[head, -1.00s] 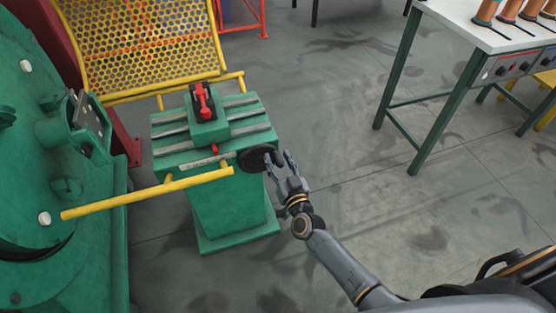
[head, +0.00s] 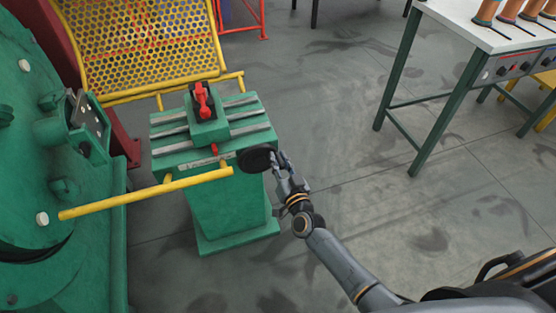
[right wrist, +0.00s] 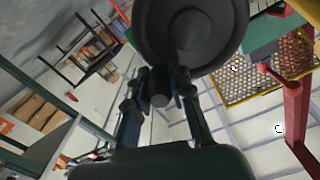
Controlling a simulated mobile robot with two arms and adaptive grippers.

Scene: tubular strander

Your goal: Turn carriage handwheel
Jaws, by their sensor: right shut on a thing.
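The carriage handwheel (head: 254,159) is a dark disc on the right side of the green carriage pedestal (head: 232,205). My right gripper (head: 279,160) is at the wheel's right edge, with its fingers close together. In the right wrist view, the black wheel (right wrist: 190,28) fills the top middle. Its short round handle (right wrist: 159,88) stands between the two fingers of my right gripper (right wrist: 157,98), which is shut on it. The head view does not show the handle clearly. My left gripper is not in view.
A yellow bar (head: 150,192) reaches from the green machine (head: 60,240) towards the pedestal. A red lever (head: 203,100) stands on the carriage top. A yellow mesh guard (head: 140,45) is behind. A white-topped table (head: 460,22) stands at the right. The floor between is clear.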

